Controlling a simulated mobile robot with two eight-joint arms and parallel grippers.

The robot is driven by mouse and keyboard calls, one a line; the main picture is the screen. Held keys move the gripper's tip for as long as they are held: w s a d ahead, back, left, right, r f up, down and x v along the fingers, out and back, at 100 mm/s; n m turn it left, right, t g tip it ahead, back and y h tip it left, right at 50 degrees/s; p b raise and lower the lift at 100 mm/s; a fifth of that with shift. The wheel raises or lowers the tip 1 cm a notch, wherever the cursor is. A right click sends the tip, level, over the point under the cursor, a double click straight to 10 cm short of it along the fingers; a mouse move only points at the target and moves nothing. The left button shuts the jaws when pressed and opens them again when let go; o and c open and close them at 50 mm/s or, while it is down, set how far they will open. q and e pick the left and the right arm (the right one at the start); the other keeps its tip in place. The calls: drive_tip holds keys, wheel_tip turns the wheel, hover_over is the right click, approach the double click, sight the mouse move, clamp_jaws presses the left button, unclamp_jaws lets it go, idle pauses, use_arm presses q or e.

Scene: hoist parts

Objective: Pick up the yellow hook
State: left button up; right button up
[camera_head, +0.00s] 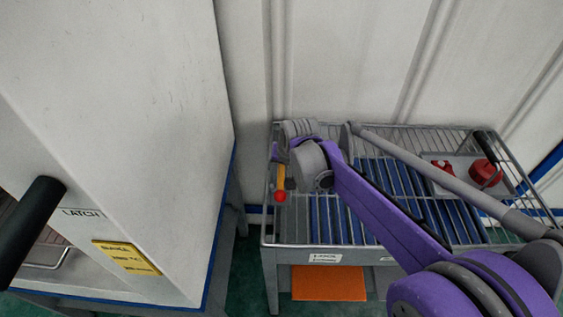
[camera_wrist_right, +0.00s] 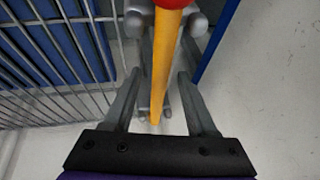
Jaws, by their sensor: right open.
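The yellow hook (camera_head: 281,178) shows in the head view as a short yellow bar with a red ball at its lower end, at the left end of the wire rack. In the right wrist view it is a long yellow bar (camera_wrist_right: 166,58) with part of the red ball at the top edge. My right gripper (camera_head: 279,157) is at the hook, partly hidden by my own wrist. In the wrist view the right gripper's (camera_wrist_right: 160,74) two grey fingers stand open, one on each side of the bar, with gaps visible. My left gripper is not in view.
The wire rack (camera_head: 292,242) has a raised rim and blue slats. A grey tray (camera_head: 508,186) with red parts (camera_head: 484,173) stands at its right. A white cabinet (camera_head: 130,130) with a black handle (camera_head: 30,228) stands left. An orange panel (camera_head: 328,284) is below the rack.

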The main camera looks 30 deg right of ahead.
drive_tip(key=x, duration=0.3)
drive_tip(key=shift+f, duration=0.35)
clamp_jaws()
drive_tip(key=shift+r, duration=0.1)
idle(1.0)
